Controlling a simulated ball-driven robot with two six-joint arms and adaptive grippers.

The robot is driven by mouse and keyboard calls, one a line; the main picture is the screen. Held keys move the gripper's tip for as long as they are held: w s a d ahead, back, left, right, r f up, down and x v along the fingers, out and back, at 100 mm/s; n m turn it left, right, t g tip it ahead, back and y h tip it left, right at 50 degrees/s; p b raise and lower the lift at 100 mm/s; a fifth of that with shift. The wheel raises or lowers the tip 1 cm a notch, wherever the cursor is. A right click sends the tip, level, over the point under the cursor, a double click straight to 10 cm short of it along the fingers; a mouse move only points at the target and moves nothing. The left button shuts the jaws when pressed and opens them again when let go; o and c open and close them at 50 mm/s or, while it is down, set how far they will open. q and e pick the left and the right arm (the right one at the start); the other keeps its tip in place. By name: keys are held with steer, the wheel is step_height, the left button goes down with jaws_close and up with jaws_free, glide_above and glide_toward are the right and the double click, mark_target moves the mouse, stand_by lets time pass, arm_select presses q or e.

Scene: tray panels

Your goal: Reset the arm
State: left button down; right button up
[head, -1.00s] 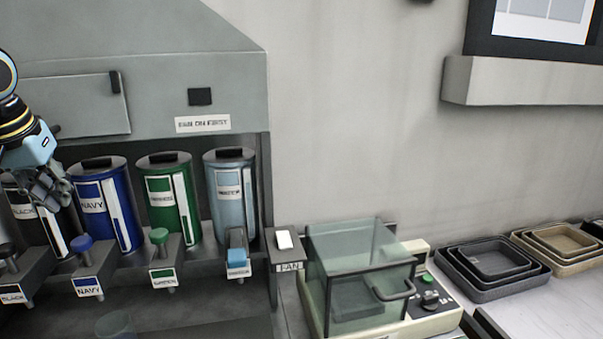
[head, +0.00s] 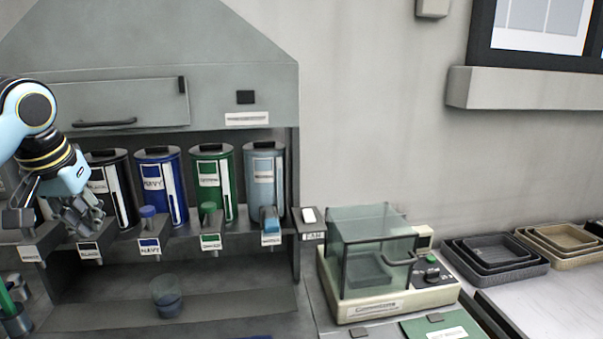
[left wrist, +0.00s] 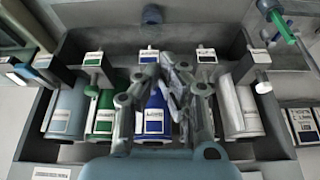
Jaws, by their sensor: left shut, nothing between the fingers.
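My left gripper (head: 80,218) shows at the left of the head view, its fingers pointing down. It is shut and empty, in front of the dispenser row beside the black canister (head: 113,190), partly covering it. In the left wrist view the fingers (left wrist: 167,75) come together above the dispensers, overlapping the navy canister (left wrist: 153,112). My left arm (head: 32,115) comes in from the left edge, bent downward. My right gripper is in neither view.
Navy (head: 162,185), green (head: 213,182) and light blue (head: 265,182) canisters stand under a grey hood (head: 170,50). A clear cup (head: 166,300) stands below. A glass-covered machine (head: 372,265) is to the right, with nested trays (head: 492,255) beyond it.

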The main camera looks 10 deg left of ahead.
arm_select(q)
steer(key=s+d+f+m, duration=0.3)
steer(key=s+d+f, duration=0.6)
steer(key=s+f, duration=0.15)
steer(key=s+d+f, duration=0.1)
steer(key=s+d, duration=0.2)
steer(key=s, duration=0.5)
steer(key=s+d+f, duration=0.1)
steer(key=s+d, duration=0.1)
steer(key=s, duration=0.6)
step_height(320, 180, down, 43)
steer(key=s+a+g+b, duration=0.2)
steer(key=s+b, duration=0.1)
steer(key=b, duration=1.2)
steer(key=s+f+b, duration=0.4)
steer(key=s+f, duration=0.4)
steer(key=f, duration=0.3)
steer(key=s+a+f+g+b, duration=0.1)
steer(key=s+f+b, duration=0.4)
steer(key=s+f, duration=0.4)
step_height(320, 180, down, 4)
steer(key=shift+s+r+h, duration=0.25)
steer(key=shift+h, duration=0.05)
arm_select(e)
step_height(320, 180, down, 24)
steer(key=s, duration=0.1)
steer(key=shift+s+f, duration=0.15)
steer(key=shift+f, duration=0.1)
